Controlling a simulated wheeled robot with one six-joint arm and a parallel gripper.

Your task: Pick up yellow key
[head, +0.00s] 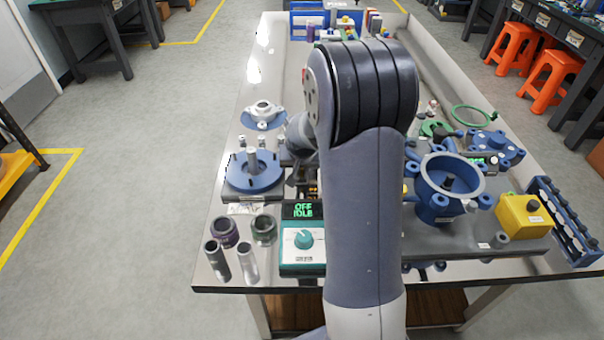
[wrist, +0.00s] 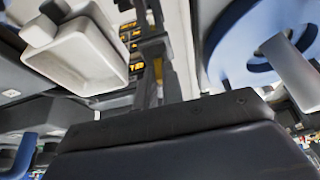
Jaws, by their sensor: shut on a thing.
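My gripper (wrist: 156,45) shows in the wrist view with its two dark fingers close together. A narrow yellow strip, which looks like the yellow key (wrist: 158,69), shows between them. Most of the key is hidden by the fingers, so its shape cannot be made out. In the head view my arm covers most of the gripper, which is low over the table beside the blue round fixture. The key cannot be made out there.
The blue round fixture (head: 268,179) with an upright post stands left of my gripper. A teal-and-white control box (head: 303,247) reading "OFF IDLE" is in front. A blue flanged housing (head: 437,205) and a yellow box (head: 522,216) stand to the right.

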